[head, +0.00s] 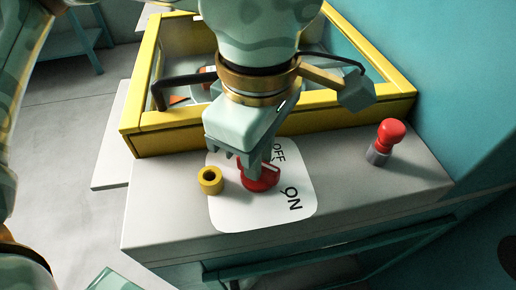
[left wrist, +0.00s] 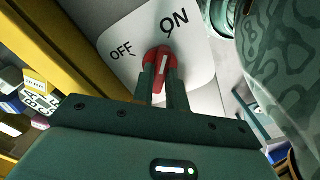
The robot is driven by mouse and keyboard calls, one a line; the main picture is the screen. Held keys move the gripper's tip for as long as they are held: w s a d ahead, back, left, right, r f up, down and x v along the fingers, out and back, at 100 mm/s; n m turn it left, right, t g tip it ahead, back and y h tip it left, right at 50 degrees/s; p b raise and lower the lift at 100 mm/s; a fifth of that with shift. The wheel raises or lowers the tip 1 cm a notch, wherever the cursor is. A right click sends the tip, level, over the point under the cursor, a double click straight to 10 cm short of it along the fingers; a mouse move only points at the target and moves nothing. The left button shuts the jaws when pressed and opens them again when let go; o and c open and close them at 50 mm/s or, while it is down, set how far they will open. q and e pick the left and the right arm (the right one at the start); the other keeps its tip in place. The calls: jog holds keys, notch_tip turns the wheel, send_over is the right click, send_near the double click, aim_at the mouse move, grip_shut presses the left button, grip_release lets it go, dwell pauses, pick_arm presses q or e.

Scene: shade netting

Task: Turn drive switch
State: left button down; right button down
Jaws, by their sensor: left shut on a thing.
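The drive switch is a red rotary knob (head: 260,184) on a white plate (head: 225,213) marked OFF and ON. In the left wrist view the red knob (left wrist: 160,60) has a white line on its grip, and the plate (left wrist: 196,62) shows OFF at left and ON at upper right. My left gripper (head: 257,167) comes down from above and is shut on the knob. Its two fingers (left wrist: 161,88) stand on either side of the grip in the left wrist view. The fingers partly hide the knob in the head view. My right gripper is not in view.
A yellow ring-shaped piece (head: 210,181) stands just left of the knob. A red-capped button on a grey post (head: 390,134) stands at right. A yellow-framed bin (head: 148,140) lies behind the plate. The grey top (head: 340,190) is clear between knob and button.

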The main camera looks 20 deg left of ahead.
pick_arm(q)
jog(key=shift+r+m, duration=0.1)
jog(key=shift+m, duration=0.4)
jog(key=c, duration=1.4)
grip_release()
